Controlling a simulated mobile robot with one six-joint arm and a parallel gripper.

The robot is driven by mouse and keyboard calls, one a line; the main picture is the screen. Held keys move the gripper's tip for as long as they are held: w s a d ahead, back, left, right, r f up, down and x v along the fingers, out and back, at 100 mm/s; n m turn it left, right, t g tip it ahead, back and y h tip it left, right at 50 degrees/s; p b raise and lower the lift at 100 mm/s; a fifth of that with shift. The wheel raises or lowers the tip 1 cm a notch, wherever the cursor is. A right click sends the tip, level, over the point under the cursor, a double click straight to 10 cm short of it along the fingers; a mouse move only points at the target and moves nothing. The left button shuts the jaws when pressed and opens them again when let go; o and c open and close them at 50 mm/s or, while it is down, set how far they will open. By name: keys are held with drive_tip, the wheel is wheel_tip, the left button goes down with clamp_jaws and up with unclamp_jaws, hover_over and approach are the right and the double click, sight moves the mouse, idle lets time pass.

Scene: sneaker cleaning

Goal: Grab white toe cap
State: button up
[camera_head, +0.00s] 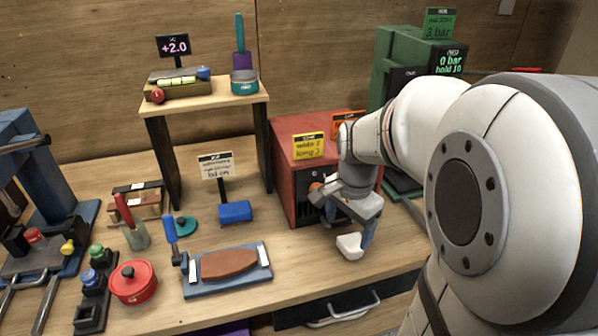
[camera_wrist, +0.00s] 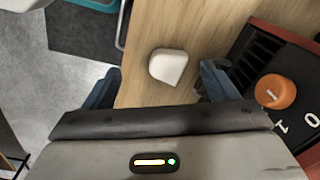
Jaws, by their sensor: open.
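The white toe cap (camera_head: 349,246) is a small rounded block on the wooden table near its front edge, in front of the red box. In the wrist view the toe cap (camera_wrist: 168,66) lies on the wood, ahead of and between my two blue fingers. My gripper (camera_wrist: 158,85) is open and empty, its fingers to the left and right of the cap with gaps on both sides. In the head view my gripper (camera_head: 352,232) points down at the cap; one finger shows just right of it. I cannot tell the exact height of the fingertips.
The red box (camera_head: 285,150) with an orange knob (camera_wrist: 276,91) stands close to the right finger in the wrist view. A blue block (camera_head: 235,211) and a blue tray (camera_head: 262,254) with a brown piece lie to the left. The table's front edge is close.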

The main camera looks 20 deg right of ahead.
sight(353, 242)
drive_tip(key=w+d+f+m, duration=0.1)
drive_tip(key=d+m, duration=0.1)
drive_tip(key=w+d+f+m, duration=0.1)
drive_tip(key=f+m, duration=0.1)
drive_tip(key=shift+w+d+g, duration=0.15)
drive_tip(key=shift+d+g, duration=0.15)
drive_tip(key=shift+d, duration=0.05)
drive_tip(key=shift+f+m+b, duration=0.3)
drive_tip(key=shift+f, duration=0.05)
drive_tip(key=f, duration=0.4)
drive_tip(key=w+f, duration=0.1)
drive_tip(key=f, duration=0.2)
drive_tip(key=shift+r, duration=0.1)
drive_tip(key=shift+c, duration=0.2)
drive_tip(key=c, duration=1)
